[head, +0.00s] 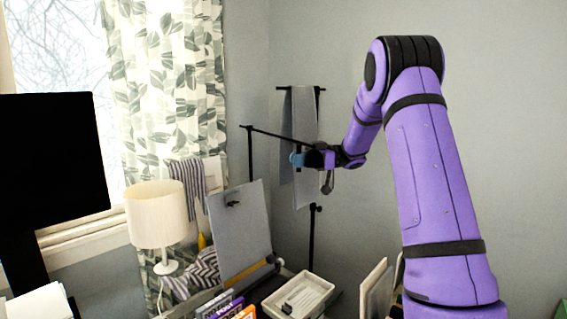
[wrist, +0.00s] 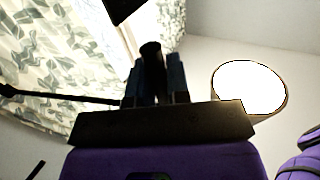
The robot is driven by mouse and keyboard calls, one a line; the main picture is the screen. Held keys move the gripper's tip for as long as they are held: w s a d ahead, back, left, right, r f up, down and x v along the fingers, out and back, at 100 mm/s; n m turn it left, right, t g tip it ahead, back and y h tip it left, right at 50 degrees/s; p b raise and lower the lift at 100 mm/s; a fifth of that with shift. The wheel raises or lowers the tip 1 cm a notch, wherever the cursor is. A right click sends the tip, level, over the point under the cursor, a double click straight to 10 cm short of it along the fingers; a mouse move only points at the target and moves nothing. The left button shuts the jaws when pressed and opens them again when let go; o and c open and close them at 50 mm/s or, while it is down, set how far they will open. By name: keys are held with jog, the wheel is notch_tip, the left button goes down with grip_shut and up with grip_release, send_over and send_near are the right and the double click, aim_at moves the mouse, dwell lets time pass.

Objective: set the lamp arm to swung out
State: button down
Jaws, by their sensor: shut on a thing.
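A thin black lamp arm (head: 275,134) runs from the top of a dark upright pole (head: 250,158) rightward and slightly down to my gripper (head: 300,159). In the wrist view, the black arm (wrist: 60,97) comes in from the left edge. There my gripper's fingers (wrist: 155,85) are shut on a dark upright piece (wrist: 152,62) by the arm's near end. The exact joint between this piece and the arm is hidden by the fingers.
A grey cloth (head: 305,110) hangs on a black stand behind my gripper. A white table lamp (head: 156,218), a grey board (head: 238,230) and a light tray (head: 299,296) stand below. The wall at right is bare.

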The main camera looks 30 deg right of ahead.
jog(key=shift+d+n+g, duration=0.3)
jog(key=shift+d+g, duration=0.1)
jog(key=shift+d, duration=0.5)
jog(key=c, duration=1.1)
grip_release()
jog(key=shift+d, duration=0.3)
jog(key=shift+a, duration=0.15)
jog(key=s+d, duration=0.1)
jog(key=d, duration=0.9)
jog(key=shift+s+d, duration=0.2)
jog(key=shift+d, duration=0.2)
